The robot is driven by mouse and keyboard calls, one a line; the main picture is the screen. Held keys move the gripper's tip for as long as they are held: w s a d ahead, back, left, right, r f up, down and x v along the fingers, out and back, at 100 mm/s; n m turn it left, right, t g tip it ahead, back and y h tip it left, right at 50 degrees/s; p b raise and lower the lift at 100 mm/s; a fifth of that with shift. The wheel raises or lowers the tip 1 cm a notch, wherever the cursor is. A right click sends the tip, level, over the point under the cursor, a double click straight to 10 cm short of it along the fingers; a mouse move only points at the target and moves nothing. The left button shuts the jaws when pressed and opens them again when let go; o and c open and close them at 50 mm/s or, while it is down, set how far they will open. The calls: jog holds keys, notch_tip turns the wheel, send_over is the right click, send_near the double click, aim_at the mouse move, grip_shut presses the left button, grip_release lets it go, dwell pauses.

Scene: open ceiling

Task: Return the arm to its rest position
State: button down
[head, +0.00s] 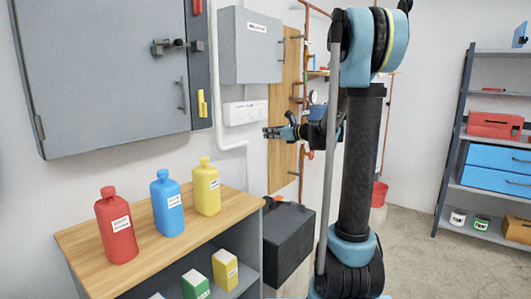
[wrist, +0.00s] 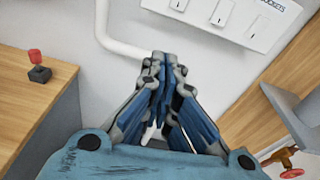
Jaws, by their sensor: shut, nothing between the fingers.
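My gripper (head: 270,132) is shut and empty at the end of my arm, raised in front of the wall in the head view. In the wrist view its closed fingers (wrist: 162,60) point toward the white wall, below the white switch box. It touches nothing that I can see. My arm's dark upright link and blue joints fill the middle right of the head view.
A wooden-topped shelf unit (head: 75,237) holds red (head: 116,235), blue (head: 168,212) and yellow (head: 206,195) bottles. A grey cabinet (head: 105,70), pipes and a white switch box (head: 245,112) are on the wall. A shelf rack (head: 455,140) stands right; floor before it is clear.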

jog(key=s+d+f+n+g+h, duration=0.2)
jog(key=s+f+n, duration=0.25)
jog(key=s, duration=0.35)
jog(key=s+d+f+n+g+h, duration=0.1)
jog(key=s+f+n+h, duration=0.15)
jog(key=s+n, duration=0.4)
jog(key=s+d+f+n+g+h, duration=0.1)
jog(key=s+d+f+n+g, duration=0.2)
jog(key=s, duration=0.6)
jog(key=s+d+f+n+h, duration=0.2)
jog(key=s+d+f+n, duration=0.1)
jog(key=s, duration=0.3)
jog(key=s+d+f+n+g+h, duration=0.1)
jog(key=s+d+f+n+h, duration=0.2)
jog(key=s+d+f+n, duration=0.1)
jog(key=s+d+f+n+h, duration=0.2)
jog(key=s+d+f, duration=0.3)
jog(key=s, duration=0.5)
notch_tip(320, 180, down, 2)
jog(key=shift+s+d+f+n+g, duration=0.15)
jog(key=shift+s+f+n+g, duration=0.15)
jog(key=shift+n, duration=0.5)
jog(key=shift+h, duration=0.25)
